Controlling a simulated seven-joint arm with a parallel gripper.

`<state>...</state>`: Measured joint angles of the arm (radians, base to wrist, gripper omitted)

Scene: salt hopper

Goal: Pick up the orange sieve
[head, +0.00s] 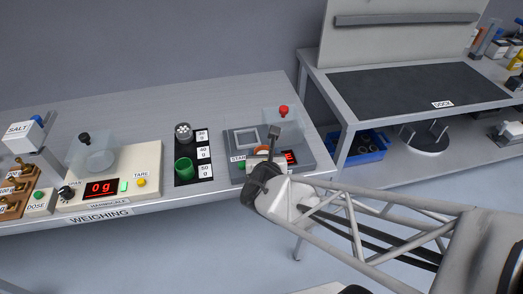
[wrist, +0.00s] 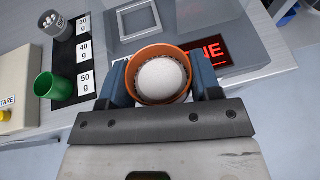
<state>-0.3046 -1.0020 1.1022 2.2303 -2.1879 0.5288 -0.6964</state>
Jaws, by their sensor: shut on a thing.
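The orange sieve (wrist: 163,49) is a round orange vessel between my fingers in the wrist view. A pale white round mass fills its inside, with a dark speckled ring around it; no mesh can be made out. My gripper (wrist: 163,82) is shut on it, one blue finger on each side. In the head view the sieve (head: 262,150) shows only as a small orange and white patch, mostly hidden by my gripper (head: 263,168). It is at the front of the grey machine (head: 309,157); I cannot tell whether it touches the machine.
The machine has a red display, a clear box and a red knob (head: 284,110). To its left, a green cup (head: 184,168) and a grey cup (head: 183,132) with white balls stand on a black strip. Farther left is a scale (head: 130,165) reading 0 g. The back of the table is clear.

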